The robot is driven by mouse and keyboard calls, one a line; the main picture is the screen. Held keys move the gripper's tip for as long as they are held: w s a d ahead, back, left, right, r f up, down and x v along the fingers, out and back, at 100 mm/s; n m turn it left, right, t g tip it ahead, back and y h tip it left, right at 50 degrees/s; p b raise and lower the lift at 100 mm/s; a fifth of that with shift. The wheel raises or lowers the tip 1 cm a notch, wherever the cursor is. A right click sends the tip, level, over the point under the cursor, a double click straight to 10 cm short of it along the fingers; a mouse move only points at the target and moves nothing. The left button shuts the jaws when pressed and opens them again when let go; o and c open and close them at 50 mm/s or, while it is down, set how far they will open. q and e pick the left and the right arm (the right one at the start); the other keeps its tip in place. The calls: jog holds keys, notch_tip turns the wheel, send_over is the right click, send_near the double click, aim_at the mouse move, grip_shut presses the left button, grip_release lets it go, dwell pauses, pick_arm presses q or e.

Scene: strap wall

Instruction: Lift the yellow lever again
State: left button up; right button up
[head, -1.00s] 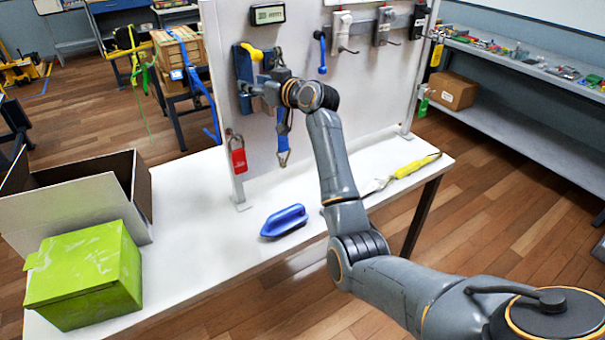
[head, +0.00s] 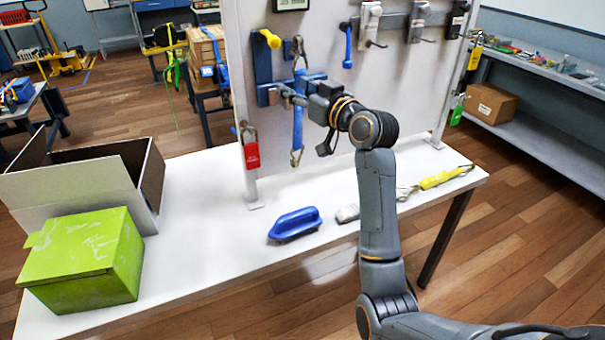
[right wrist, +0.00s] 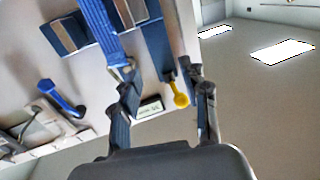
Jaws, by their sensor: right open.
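The yellow lever (head: 270,38) is on a blue mount on the upright panel, with its rounded yellow end pointing down to the right. It also shows in the right wrist view (right wrist: 181,98), beyond the fingers and inside the gap between them. My right gripper (head: 280,92) is in front of the panel, below the lever and apart from it. In the right wrist view its two fingers (right wrist: 162,85) are spread with nothing held between them. A blue strap (head: 298,110) hangs by the gripper; whether they touch is unclear. My left gripper is out of view.
A red padlock (head: 251,150) hangs at the panel's left edge, and a blue lever (head: 347,45) is to the right. A blue-handled tool (head: 295,224), a green box (head: 82,262) and an open carton (head: 50,195) are on the white table (head: 205,215).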

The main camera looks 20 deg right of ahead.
jog(key=s+f+g, duration=0.2)
jog(key=f, duration=0.7)
jog(key=s+f+g+h+b, duration=0.1)
jog(key=s+f, duration=0.1)
jog(key=f, duration=0.7)
jog(key=shift+a+f+m+g, duration=0.3)
jog(key=shift+a+m+g, duration=0.1)
jog(key=shift+s, duration=0.1)
